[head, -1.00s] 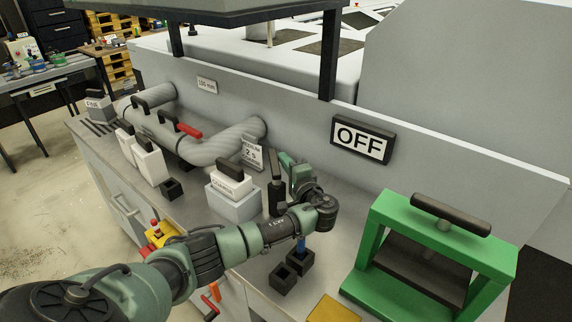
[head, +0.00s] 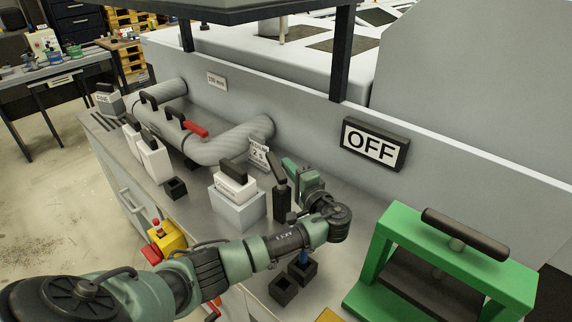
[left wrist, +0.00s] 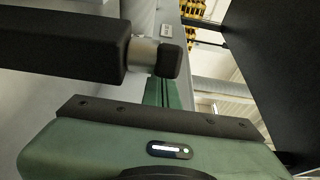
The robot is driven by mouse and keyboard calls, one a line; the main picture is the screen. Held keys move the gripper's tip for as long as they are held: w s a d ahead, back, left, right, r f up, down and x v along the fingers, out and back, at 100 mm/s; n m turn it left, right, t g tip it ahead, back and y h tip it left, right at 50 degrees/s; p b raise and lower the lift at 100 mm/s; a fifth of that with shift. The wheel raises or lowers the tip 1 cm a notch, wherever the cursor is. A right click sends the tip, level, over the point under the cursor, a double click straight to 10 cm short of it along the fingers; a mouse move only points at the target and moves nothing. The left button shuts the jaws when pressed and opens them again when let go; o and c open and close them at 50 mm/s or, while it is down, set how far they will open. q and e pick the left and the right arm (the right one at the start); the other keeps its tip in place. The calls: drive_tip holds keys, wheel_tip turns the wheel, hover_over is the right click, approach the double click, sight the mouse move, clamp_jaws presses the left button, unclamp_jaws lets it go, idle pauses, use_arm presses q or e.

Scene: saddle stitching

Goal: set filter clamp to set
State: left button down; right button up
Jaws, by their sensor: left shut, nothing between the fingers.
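The likely filter clamp is the red lever (head: 195,128) on the grey corrugated pipe (head: 215,150) along the machine wall; I read no label on it. My left gripper (head: 291,166) is right of it, well apart, above the bench. Its jaws are shut and empty. A black upright post with a slanted head (head: 281,198) stands just left of the gripper; I cannot tell whether they touch. In the left wrist view a black bar with a metal collar (left wrist: 143,54) crosses close in front of my left gripper (left wrist: 165,88), partly hiding its fingers. My right gripper is not in view.
A white labelled block (head: 237,205) and small black sockets (head: 283,288) sit on the bench. A green press (head: 388,262) stands at the right. An OFF sign (head: 373,146) is on the wall. A yellow box with a red knob (head: 166,238) is at the front edge.

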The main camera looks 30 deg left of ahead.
use_arm(q)
drive_tip(key=b+v, duration=0.1)
drive_tip(key=v, duration=0.5)
drive_tip(key=shift+s+a+r, duration=0.1)
drive_tip(key=shift+s+r, duration=0.05)
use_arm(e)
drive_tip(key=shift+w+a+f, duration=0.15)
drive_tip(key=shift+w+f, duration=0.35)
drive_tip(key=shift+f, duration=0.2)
